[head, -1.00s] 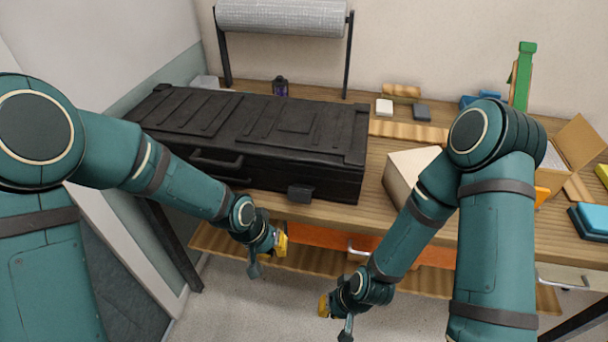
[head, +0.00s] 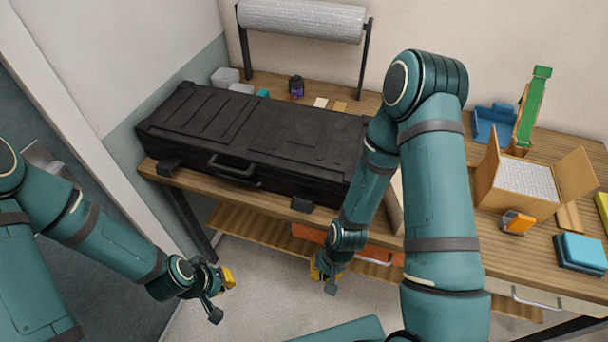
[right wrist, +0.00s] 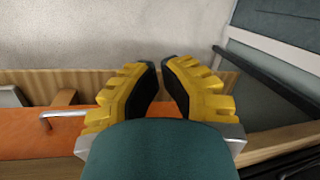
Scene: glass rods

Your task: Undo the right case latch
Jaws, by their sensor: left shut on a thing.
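The black case (head: 290,147) lies closed on the wooden table, its handle (head: 233,170) on the front side. The right case latch (head: 301,205) is a dark block at the front right, over the table edge; I cannot tell whether it is fastened. The left latch (head: 168,167) is at the front left. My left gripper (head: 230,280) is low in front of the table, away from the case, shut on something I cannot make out. My right gripper (head: 316,268) is below and in front of the right latch, apart from it. In the right wrist view its fingertips (right wrist: 160,64) nearly meet, with nothing seen between them.
An orange drawer front or panel (head: 372,254) with a handle is below the tabletop, near my right gripper. My right arm covers the case's right end. An open carton (head: 505,201) and a blue block (head: 582,252) are at the right. The floor in front is clear.

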